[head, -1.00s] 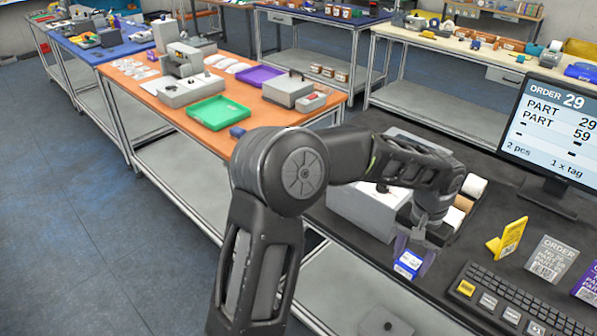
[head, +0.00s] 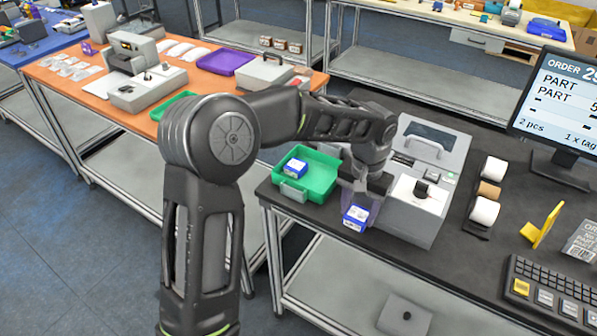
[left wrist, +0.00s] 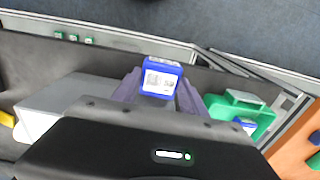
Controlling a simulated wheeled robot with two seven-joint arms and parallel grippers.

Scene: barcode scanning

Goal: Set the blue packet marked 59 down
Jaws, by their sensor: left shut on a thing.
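My left gripper (head: 362,203) is shut on a small blue packet with a white label (head: 355,218). The packet is over the black table, just right of the green tray (head: 322,193); the number on its label is too small to read. In the left wrist view the packet (left wrist: 160,84) sits between the two purple fingers. Whether it touches the table I cannot tell. Another blue packet (head: 295,169) lies in the green tray. My right gripper is not in view.
A grey machine (head: 425,190) stands right of the gripper, with white and brown rolls (head: 488,190) beyond it. The screen (head: 560,105) reads PART and 2 pcs. A keyboard (head: 555,290) and yellow stand (head: 542,225) are at right. An orange table (head: 70,85) stands behind.

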